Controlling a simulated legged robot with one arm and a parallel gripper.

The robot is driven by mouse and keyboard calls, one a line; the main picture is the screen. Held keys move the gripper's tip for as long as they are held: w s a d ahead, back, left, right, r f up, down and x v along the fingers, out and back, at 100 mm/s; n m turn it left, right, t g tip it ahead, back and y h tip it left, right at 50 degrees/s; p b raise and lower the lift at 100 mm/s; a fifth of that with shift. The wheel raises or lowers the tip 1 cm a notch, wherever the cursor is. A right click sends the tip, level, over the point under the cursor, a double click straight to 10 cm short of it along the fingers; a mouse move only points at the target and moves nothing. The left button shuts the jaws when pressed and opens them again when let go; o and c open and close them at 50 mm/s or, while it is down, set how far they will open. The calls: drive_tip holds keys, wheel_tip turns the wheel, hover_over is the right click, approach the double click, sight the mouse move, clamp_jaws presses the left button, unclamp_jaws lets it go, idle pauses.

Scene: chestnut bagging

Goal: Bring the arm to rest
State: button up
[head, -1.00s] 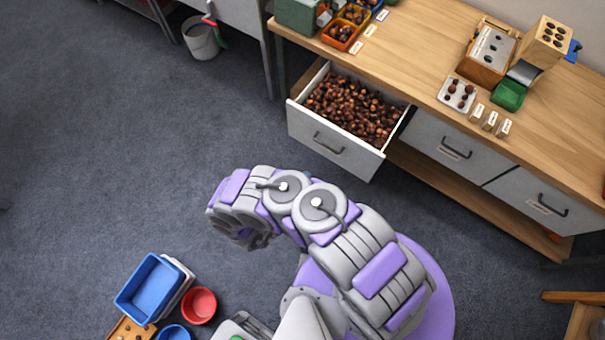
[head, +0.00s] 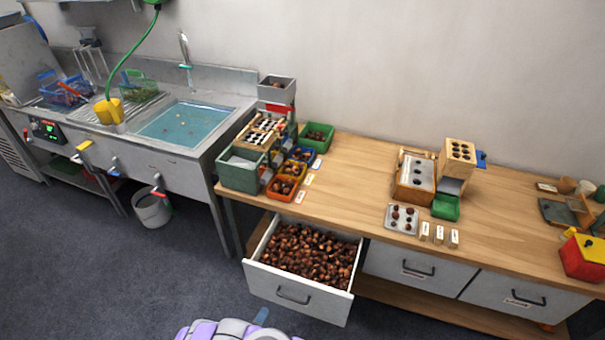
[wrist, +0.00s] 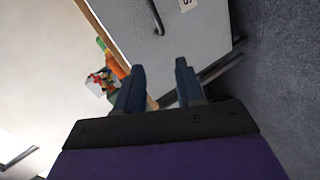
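My arm (head: 232,330) shows only as a purple and grey top at the bottom edge of the head view, in front of the open drawer. My gripper (wrist: 160,85) shows in the wrist view with its two dark fingers apart and nothing between them. A grey cabinet front with a dark handle (wrist: 157,18) lies beyond the fingers in that view.
An open drawer (head: 297,288) full of chestnuts juts out from the wooden bench (head: 340,190). A sink (head: 185,122) with water stands at the left, with a bucket (head: 152,208) below it. Bins and boxes stand on the bench. Carpet (head: 90,290) is clear at lower left.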

drive_tip(key=w+a+r+m+g+y, duration=0.3)
drive_tip(key=w+r+m+g+y, duration=0.1)
drive_tip(key=w+r, duration=1)
drive_tip(key=s+d+r+m+g+y, duration=0.1)
drive_tip(key=d+r+g, duration=0.15)
drive_tip(key=r, duration=0.55)
drive_tip(key=s+d+r+m+g+y, duration=0.15)
drive_tip(key=d+r, duration=0.25)
drive_tip(key=r, duration=0.4)
drive_tip(key=s+d+r+m+g, duration=0.2)
drive_tip(key=s+d+r+g, duration=0.1)
drive_tip(key=s+d+r, duration=1.05)
drive_tip(key=s+d+r+m+g, duration=0.1)
drive_tip(key=s+d+r, duration=0.1)
drive_tip(key=s, duration=0.6)
drive_tip(key=s+d+r+m+g+h, duration=0.1)
drive_tip(key=s+d+r, duration=0.1)
drive_tip(key=s+d, duration=0.3)
drive_tip(key=s+d+r+m+g+h, duration=0.1)
drive_tip(key=s+d, duration=0.3)
drive_tip(key=s, duration=0.6)
drive_tip(key=shift+s+d+r+g, duration=0.2)
drive_tip(key=shift+s+r+g, duration=0.1)
drive_tip(key=shift+r, duration=0.1)
